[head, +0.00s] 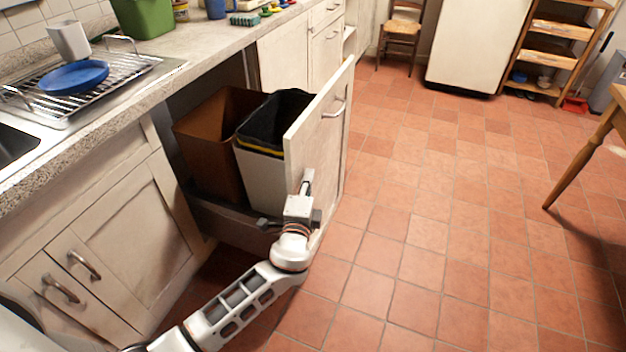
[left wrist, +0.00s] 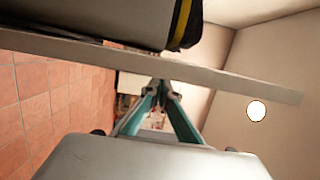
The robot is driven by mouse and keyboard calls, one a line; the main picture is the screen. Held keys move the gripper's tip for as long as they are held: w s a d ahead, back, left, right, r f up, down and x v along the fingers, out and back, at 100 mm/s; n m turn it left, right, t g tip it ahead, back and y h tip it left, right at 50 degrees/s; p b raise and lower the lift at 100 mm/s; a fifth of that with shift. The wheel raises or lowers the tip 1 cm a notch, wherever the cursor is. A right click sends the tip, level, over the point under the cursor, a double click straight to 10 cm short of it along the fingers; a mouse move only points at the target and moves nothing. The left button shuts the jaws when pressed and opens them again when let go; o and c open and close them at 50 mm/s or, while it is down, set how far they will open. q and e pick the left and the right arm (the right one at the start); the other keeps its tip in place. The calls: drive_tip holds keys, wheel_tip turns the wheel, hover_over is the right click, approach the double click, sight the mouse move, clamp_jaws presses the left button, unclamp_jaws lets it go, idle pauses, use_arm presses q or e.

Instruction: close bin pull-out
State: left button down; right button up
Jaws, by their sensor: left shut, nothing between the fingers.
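The bin pull-out stands open from the lower cabinet, its cream front panel (head: 322,150) out over the floor with a metal handle (head: 336,107) on its outer face. Behind the panel are a brown bin (head: 205,135) and a light grey bin (head: 262,182) with a black liner. My left gripper (head: 308,175) is shut and empty at the panel's near side edge. In the left wrist view the teal fingers (left wrist: 160,84) meet close to the panel's edge (left wrist: 85,52); I cannot tell whether they touch it. My right gripper is not in view.
The counter (head: 215,35) runs along the left, with a dish rack (head: 90,75) holding a blue plate. A closed cabinet door (head: 125,220) is nearer me. The tiled floor (head: 430,220) right of the pull-out is clear up to a wooden table (head: 590,140).

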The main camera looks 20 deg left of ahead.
sight(212, 142)
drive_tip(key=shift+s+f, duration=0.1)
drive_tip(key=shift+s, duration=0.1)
use_arm(q)
drive_tip(key=shift+a, duration=0.15)
drive_tip(key=a+b, duration=0.1)
drive_tip(key=a, duration=1)
drive_tip(key=a+b, duration=0.1)
drive_tip(key=a, duration=0.9)
drive_tip(key=w+a+b, duration=0.1)
drive_tip(key=a, duration=1)
drive_tip(key=shift+a+f+b, duration=0.15)
drive_tip(key=shift+a+b, duration=0.15)
drive_tip(key=shift+b, duration=0.1)
drive_tip(key=shift+w+a, duration=0.1)
drive_tip(key=shift+a, duration=0.5)
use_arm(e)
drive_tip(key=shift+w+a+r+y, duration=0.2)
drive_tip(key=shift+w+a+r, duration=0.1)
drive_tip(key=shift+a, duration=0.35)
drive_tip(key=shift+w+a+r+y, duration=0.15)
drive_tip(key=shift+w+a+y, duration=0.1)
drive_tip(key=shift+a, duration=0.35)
use_arm(q)
drive_tip(key=shift+d, duration=0.1)
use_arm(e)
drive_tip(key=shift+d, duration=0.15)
